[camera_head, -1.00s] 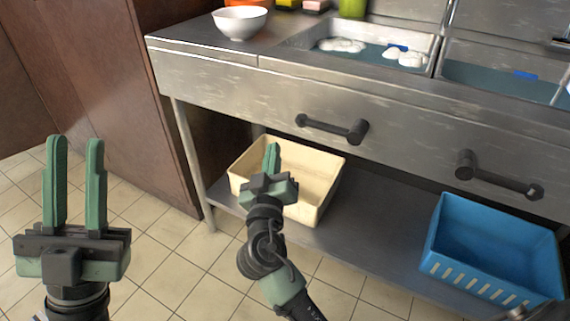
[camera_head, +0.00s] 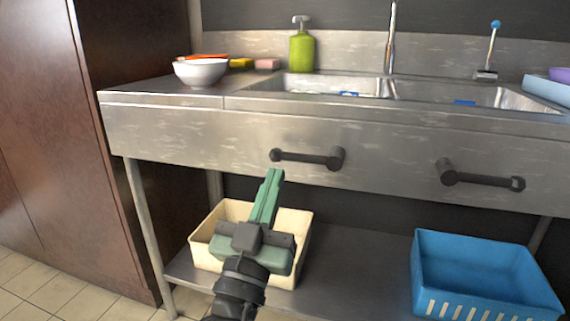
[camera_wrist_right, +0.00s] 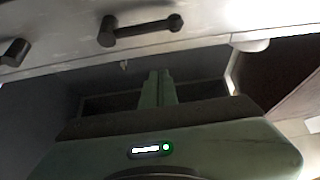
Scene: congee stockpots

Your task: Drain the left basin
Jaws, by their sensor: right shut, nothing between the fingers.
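The left basin (camera_head: 330,82) is sunk in the steel counter; from this low angle its inside is mostly hidden, with a small blue piece (camera_head: 348,93) at its front. A dark lever handle (camera_head: 308,158) lies roughly level on the front panel below it, its thick pivot at the right end. My right gripper (camera_head: 274,178) is shut and empty, just below and left of that handle, apart from it. The right wrist view shows the closed fingers (camera_wrist_right: 158,78) under a dark handle (camera_wrist_right: 140,30). My left gripper is out of view.
A second handle (camera_head: 482,179) is on the panel at right, below the right basin (camera_head: 485,97). A cream bin (camera_head: 206,236) and a blue crate (camera_head: 485,262) stand on the lower shelf. A white bowl (camera_head: 201,72) and green soap bottle (camera_head: 301,50) are on the counter. A brown cabinet (camera_head: 95,140) stands left.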

